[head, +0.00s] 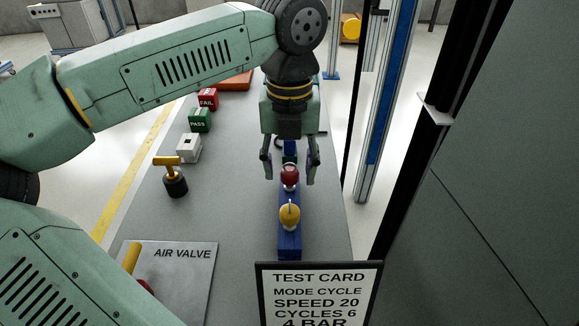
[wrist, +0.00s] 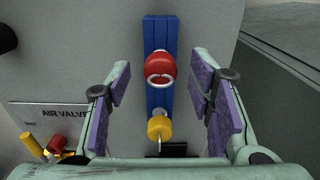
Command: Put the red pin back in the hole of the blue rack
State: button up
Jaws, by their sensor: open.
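The blue rack (head: 290,243) lies lengthwise on the grey bench, and it also shows in the wrist view (wrist: 161,33). The red pin (head: 289,177) with its round head is at the rack, and it shows in the wrist view (wrist: 160,64) over the blue surface. I cannot tell whether its shaft sits in a hole. A yellow pin (head: 289,216) stands at the nearer part of the rack. My gripper (head: 290,180) is open, with one finger on each side of the red pin; its purple-padded fingers show in the wrist view (wrist: 162,108). Nothing is held.
A black-framed test card (head: 318,294) stands at the near end of the rack. The air valve plate (head: 185,270) is at the near left. A black and yellow knob (head: 175,182), white box (head: 188,148), green PASS block (head: 200,120) and red FAIL block (head: 208,99) line the left side.

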aim_at(290, 171)
notch_tip(290, 171, up, 11)
dwell(0.3)
